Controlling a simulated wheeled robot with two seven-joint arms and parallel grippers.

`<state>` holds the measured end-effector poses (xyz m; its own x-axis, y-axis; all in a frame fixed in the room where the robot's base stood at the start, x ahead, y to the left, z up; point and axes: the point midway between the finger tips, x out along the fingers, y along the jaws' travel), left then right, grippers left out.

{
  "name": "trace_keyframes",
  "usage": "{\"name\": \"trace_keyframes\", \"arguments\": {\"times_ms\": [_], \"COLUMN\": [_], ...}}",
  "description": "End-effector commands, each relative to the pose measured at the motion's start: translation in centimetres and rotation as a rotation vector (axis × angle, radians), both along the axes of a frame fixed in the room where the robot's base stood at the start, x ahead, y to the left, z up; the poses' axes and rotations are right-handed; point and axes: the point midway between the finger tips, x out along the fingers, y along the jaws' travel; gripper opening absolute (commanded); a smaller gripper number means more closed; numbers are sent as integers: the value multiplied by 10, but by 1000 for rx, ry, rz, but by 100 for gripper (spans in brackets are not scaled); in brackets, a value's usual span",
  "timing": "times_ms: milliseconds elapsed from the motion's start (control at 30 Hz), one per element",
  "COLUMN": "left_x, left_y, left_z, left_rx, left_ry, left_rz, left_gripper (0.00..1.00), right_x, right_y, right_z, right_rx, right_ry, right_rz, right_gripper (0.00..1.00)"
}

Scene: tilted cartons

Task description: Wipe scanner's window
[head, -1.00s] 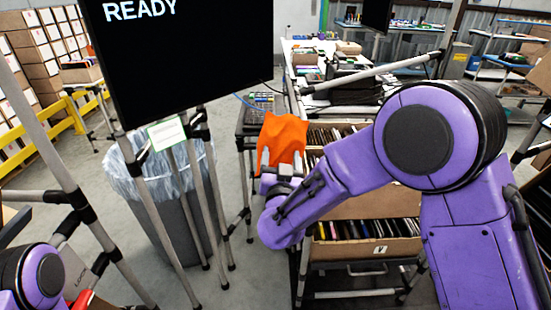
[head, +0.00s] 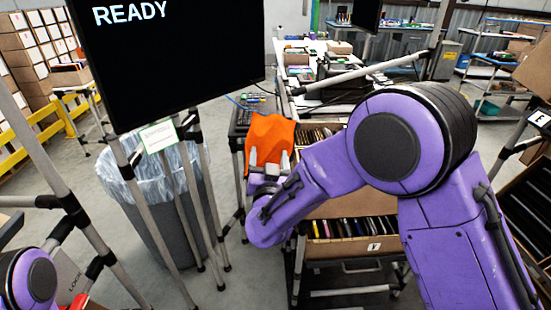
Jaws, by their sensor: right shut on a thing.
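My right gripper (head: 268,160) is shut on an orange cloth (head: 268,135), which spreads above and around its fingertips. The cloth is held up in front of the carton cart, left of my right forearm. I cannot make out the scanner or its window for certain. My left gripper is out of view; only part of my left arm shows at the lower left.
A black screen reading READY (head: 165,55) hangs on a pole frame at upper left. A lined grey bin (head: 165,215) stands below it. A cart holds tilted cartons of thin items (head: 350,228). A keyboard (head: 250,107) lies behind the cloth.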

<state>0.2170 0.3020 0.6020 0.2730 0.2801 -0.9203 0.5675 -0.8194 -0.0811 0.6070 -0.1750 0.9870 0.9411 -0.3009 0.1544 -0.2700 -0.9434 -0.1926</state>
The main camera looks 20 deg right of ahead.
Motion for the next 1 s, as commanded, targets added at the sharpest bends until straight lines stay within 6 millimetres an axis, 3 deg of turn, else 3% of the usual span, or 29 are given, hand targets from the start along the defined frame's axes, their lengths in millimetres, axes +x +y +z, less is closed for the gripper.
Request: {"name": "trace_keyframes", "arguments": {"times_ms": [167, 700, 1000], "left_x": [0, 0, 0], "left_y": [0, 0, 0], "left_z": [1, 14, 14], "left_rx": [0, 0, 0], "left_ry": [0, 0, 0], "left_rz": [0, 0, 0], "left_gripper": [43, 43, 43], "right_x": [0, -56, -58], "right_y": [1, 15, 16], "right_z": [2, 2, 1], "right_rx": [0, -1, 0], "right_ry": [-3, -2, -2], "right_rz": [4, 0, 0], "right_gripper": [49, 49, 49]}}
